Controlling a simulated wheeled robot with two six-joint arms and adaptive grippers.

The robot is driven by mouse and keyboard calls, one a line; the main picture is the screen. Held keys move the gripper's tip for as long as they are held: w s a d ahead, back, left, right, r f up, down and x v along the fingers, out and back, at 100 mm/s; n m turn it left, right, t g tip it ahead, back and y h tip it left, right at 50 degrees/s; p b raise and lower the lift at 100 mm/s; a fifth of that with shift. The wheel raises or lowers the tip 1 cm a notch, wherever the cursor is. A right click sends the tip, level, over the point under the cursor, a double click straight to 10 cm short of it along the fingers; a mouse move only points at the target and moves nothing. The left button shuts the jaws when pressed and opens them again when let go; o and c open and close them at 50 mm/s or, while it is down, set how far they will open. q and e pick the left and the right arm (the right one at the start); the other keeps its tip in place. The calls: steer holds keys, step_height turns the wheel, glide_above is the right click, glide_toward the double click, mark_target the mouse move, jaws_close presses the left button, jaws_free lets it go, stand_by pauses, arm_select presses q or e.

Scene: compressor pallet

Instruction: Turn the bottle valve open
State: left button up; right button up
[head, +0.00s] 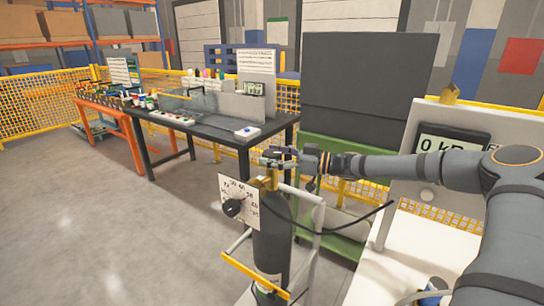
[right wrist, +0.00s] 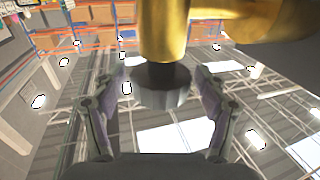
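A dark gas bottle (head: 271,240) stands upright on a small wheeled cart. A brass valve body (head: 271,180) sits on its top and also fills the upper middle of the right wrist view (right wrist: 165,30). The dark round valve knob (right wrist: 163,85) is at the end of the brass body. My right gripper (head: 277,157) reaches in from the right at the top of the bottle. In the right wrist view its two fingers (right wrist: 162,97) are spread on either side of the knob, with a visible gap on both sides. My left gripper is not in view.
A white dial plate with a black knob (head: 233,207) is in front of the bottle's top. A display (head: 452,145) on the right panel reads 0 kPa. A dark hose (head: 340,231) runs right from the bottle. A workbench (head: 205,125) stands behind; floor at left is clear.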

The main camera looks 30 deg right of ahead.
mark_target(272, 152)
step_height(272, 152, up, 10)
steer(key=shift+r, duration=0.1)
stand_by(0.4)
stand_by(0.5)
